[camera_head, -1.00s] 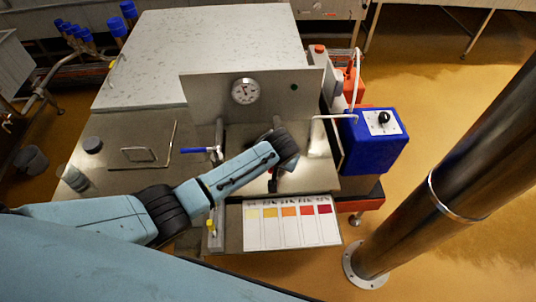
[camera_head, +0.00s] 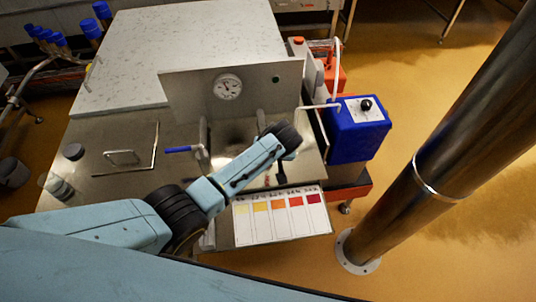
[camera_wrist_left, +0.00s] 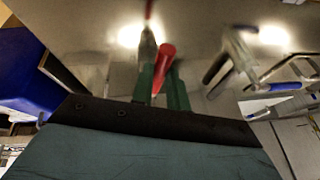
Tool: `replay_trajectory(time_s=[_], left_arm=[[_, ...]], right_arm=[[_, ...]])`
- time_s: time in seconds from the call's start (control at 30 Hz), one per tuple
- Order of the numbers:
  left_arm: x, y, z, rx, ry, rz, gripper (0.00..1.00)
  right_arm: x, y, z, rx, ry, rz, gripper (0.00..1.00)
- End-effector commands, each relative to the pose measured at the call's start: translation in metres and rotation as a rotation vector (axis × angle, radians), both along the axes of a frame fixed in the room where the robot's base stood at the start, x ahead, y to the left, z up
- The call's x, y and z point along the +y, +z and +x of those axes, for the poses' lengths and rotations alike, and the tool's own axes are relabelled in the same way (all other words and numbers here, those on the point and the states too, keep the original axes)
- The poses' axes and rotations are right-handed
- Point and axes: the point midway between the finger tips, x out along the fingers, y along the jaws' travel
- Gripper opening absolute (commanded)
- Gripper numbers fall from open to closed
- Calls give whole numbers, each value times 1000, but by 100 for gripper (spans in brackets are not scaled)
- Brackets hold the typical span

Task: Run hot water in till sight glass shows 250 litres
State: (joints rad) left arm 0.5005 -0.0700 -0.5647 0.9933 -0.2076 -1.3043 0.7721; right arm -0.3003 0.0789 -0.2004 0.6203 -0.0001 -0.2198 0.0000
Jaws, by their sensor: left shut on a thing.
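My left gripper (camera_wrist_left: 161,84) shows two green fingers in the left wrist view, shut on a red handle (camera_wrist_left: 165,57). In the head view my left arm reaches over the steel bench and its wrist hides the fingers. A lever with a blue handle (camera_head: 178,149) stands left of the wrist; a blue-tipped handle (camera_wrist_left: 246,115) also shows in the left wrist view. A round dial gauge (camera_head: 228,86) is on the upright steel panel; its reading is too small to tell. I cannot make out a sight glass level or running water. My right gripper is not in view.
A colour chart (camera_head: 281,215) lies at the bench's front edge. A blue box (camera_head: 357,136) with a black knob stands right of the bench. A thick dark column (camera_head: 437,172) rises from the floor at right. A speckled white top (camera_head: 180,50) lies behind the bench.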

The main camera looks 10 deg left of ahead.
Motion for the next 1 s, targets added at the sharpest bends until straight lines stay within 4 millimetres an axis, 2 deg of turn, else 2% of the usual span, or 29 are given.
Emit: replay_trajectory(time_s=[0.03, 0.07, 0.2, 0.47, 0.63, 0.77, 1.0], left_arm=[[-1, -1, 0, 1, -2, -1, 0], [-1, -1, 0, 1, -2, -1, 20], [-1, -1, 0, 0, -3, -1, 38], [0, 0, 0, 0, -2, 0, 38], [-3, 9, -3, -1, -2, 0, 38], [-8, 27, -9, -2, -3, -3, 38], [-21, 72, -26, -3, -3, -4, 38]], right_arm=[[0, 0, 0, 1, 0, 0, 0], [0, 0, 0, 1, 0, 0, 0], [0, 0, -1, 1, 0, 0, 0], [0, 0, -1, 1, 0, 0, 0], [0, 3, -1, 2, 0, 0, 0], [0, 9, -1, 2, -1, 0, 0], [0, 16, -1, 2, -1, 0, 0]])
